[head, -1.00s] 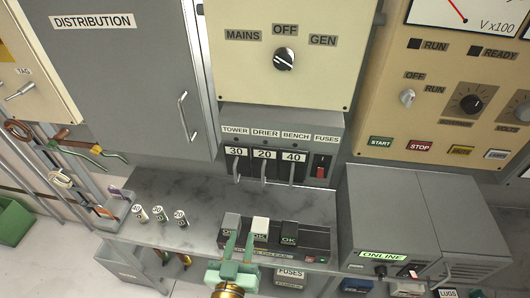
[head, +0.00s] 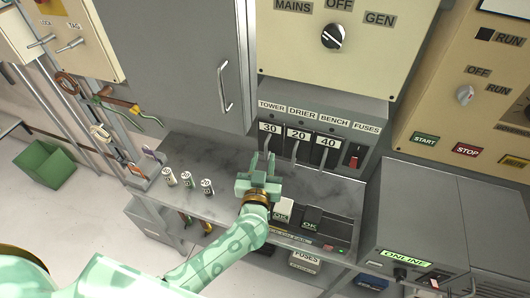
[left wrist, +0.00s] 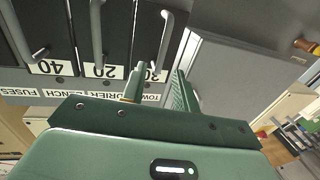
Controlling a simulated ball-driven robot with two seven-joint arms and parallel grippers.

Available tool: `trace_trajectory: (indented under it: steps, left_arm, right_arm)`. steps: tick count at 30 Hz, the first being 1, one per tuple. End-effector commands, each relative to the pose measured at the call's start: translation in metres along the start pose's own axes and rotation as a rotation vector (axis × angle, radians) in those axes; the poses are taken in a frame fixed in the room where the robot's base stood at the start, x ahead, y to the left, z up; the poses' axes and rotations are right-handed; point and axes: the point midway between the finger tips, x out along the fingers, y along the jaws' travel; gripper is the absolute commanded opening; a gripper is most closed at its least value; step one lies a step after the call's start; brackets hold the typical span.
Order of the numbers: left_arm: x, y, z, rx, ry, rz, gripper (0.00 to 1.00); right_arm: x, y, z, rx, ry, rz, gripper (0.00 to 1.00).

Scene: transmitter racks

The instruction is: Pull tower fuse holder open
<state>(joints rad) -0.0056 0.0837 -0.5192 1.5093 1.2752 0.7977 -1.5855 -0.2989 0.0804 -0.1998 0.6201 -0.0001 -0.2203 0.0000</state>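The tower fuse holder (head: 267,141) is the leftmost of three dark holders in the fuse panel, under the TOWER label and marked 30. Its grey bar handle shows in the left wrist view (left wrist: 165,38), where the panel appears upside down. My left gripper (head: 260,176) is just below and in front of this holder. In the left wrist view its two fingers (left wrist: 161,72) are apart and empty, with the handle's end near the gap between them. I cannot tell whether they touch it. The holder looks closed, level with its neighbours. My right gripper is not in view.
The drier holder (head: 295,147) and bench holder (head: 325,153) are close on the right. The grey counter (head: 225,158) below carries several small fuses (head: 187,179) and a fuse tester (head: 311,222). The cabinet door handle (head: 224,87) projects at upper left.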

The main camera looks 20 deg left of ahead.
Motion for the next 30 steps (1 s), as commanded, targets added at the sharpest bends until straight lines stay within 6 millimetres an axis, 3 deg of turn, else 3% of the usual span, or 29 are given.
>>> trace_trajectory:
  steps: [6,17,20,26,30]
  left_arm:
    - [0.029,0.000,0.001,0.002,0.001,0.001,0.30]
    - [0.034,0.000,0.000,0.000,0.000,0.001,0.30]
    - [0.034,0.000,0.000,0.000,0.000,0.001,0.02]
    - [0.033,0.000,0.000,0.001,-0.001,0.001,0.00]
    - [0.013,-0.004,-0.004,0.003,-0.006,0.000,0.00]
  right_arm:
    - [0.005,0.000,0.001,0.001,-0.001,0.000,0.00]
    - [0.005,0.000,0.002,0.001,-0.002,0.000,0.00]
    - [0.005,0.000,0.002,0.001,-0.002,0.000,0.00]
    - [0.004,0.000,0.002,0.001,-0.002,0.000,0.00]
    - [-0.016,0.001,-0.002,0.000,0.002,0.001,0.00]
